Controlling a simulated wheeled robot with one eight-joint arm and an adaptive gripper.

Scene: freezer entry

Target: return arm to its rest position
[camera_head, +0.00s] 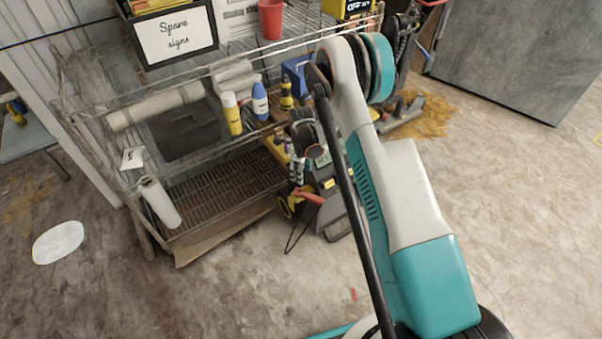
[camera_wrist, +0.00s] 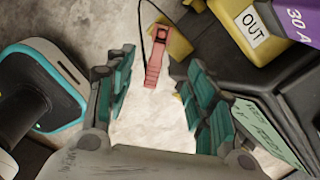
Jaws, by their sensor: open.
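My arm, white and teal, rises through the right middle of the head view and bends over at its top beside the wire shelf. My gripper (camera_wrist: 155,98) shows in the wrist view with its two teal-padded fingers spread wide apart. It is open, and nothing sits between the fingers. Beyond the fingertips is a red clamp-like piece (camera_wrist: 153,62) with a thin dark cable, apart from the fingers. In the head view the gripper is hard to pick out from the dark equipment beside the shelf.
A wire shelf (camera_head: 100,72) with bottles, paper rolls and a "Spare signs" box (camera_head: 177,35) stands at left. Close to the gripper's right finger is black equipment with a yellow "OUT" block (camera_wrist: 250,28) and a purple "30 A" block (camera_wrist: 294,22). The floor (camera_head: 530,210) at right is clear.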

